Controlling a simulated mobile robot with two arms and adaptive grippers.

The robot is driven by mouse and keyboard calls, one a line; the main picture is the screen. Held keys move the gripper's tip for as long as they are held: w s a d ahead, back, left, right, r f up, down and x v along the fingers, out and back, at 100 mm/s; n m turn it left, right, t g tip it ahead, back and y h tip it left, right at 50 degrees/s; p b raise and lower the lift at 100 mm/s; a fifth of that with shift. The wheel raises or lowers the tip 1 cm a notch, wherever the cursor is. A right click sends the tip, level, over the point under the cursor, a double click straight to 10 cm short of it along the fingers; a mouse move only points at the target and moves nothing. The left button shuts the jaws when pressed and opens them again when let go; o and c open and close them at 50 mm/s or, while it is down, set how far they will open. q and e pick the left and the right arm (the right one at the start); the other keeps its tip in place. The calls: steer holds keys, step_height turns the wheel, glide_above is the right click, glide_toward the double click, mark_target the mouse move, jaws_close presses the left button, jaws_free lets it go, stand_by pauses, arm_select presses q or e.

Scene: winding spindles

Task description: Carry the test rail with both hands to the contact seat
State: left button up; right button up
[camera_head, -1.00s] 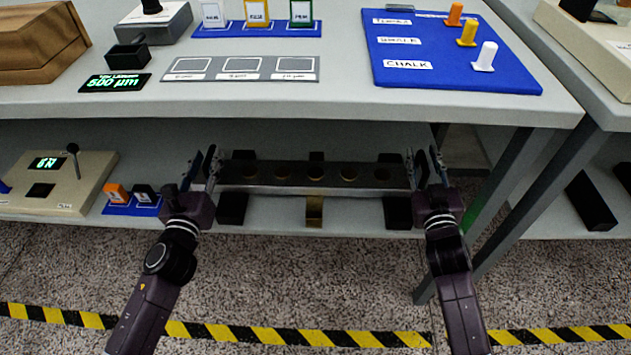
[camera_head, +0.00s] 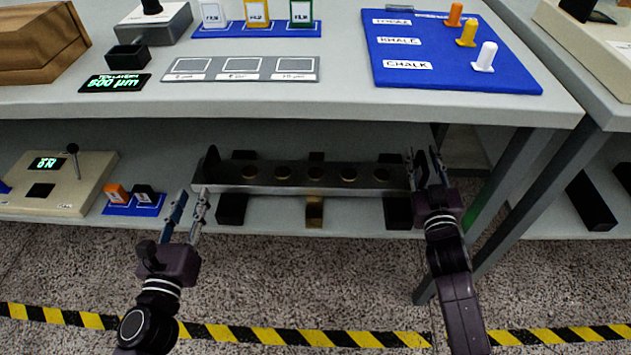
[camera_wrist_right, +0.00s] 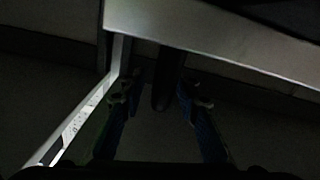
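The test rail (camera_head: 310,187) is a long metal bar with a row of round brass-coloured spots on top. It lies level on the lower shelf over black blocks (camera_head: 232,208) and a brass piece (camera_head: 314,212); I cannot tell which of these is the contact seat. A dark upright handle (camera_head: 212,161) stands at its left end. My left gripper (camera_head: 187,212) is open and empty, in front of and below that end. My right gripper (camera_head: 427,167) is at the right end. In the right wrist view its fingers (camera_wrist_right: 160,95) stand apart on either side of a dark handle (camera_wrist_right: 167,78).
The tabletop (camera_head: 350,108) overhangs the lower shelf. A beige device (camera_head: 85,190) with a display and a blue tray (camera_head: 135,205) with small blocks stand left on the shelf. A table leg (camera_head: 500,180) is right of the rail.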

steer(key=s, duration=1.2)
steer(key=shift+a, duration=0.35)
